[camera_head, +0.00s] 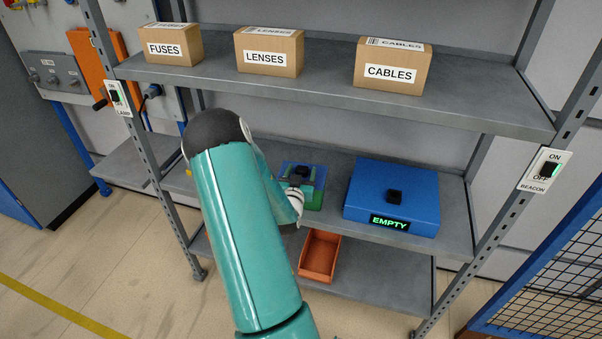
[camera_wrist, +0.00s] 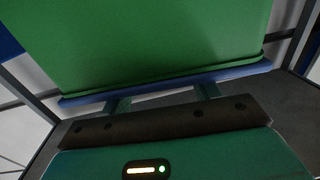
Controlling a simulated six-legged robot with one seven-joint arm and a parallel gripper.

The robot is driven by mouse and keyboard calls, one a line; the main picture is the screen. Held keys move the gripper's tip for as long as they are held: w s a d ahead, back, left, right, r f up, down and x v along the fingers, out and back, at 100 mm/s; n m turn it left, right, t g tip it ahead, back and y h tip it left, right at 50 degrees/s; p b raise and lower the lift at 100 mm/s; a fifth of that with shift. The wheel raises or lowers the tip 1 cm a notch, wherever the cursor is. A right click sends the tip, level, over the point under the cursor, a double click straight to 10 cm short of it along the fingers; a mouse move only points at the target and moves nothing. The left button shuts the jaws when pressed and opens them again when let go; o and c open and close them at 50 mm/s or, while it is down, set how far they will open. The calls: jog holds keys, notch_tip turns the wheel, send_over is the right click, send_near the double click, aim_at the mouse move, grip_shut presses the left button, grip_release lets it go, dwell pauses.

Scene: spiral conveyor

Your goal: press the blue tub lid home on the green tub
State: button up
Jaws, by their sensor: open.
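The green tub (camera_head: 314,199) stands on the middle shelf, partly hidden behind my arm and gripper. The blue tub lid (camera_head: 289,166) shows at the top of the tub, around the dark end of my gripper (camera_head: 297,181). In the wrist view the tub's green wall (camera_wrist: 150,40) fills the upper part, with the lid's blue edge (camera_wrist: 165,86) running along it. My gripper (camera_wrist: 163,97) is open, its two fingers apart and reaching to the lid's edge. I cannot tell whether the fingers touch it or whether the lid is fully seated.
A blue box (camera_head: 368,192) marked EMPTY, with a black knob, stands right of the tub. An orange bin (camera_head: 320,255) sits on the lower shelf. Three cardboard boxes, including LENSES (camera_head: 268,52), stand on the upper shelf (camera_head: 330,85), above the work area. Posts flank the shelves.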

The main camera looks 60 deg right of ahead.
jog(key=shift+a, duration=0.1)
jog(key=v, duration=1.3)
jog(key=shift+a, duration=0.3)
jog(key=shift+s, duration=0.1)
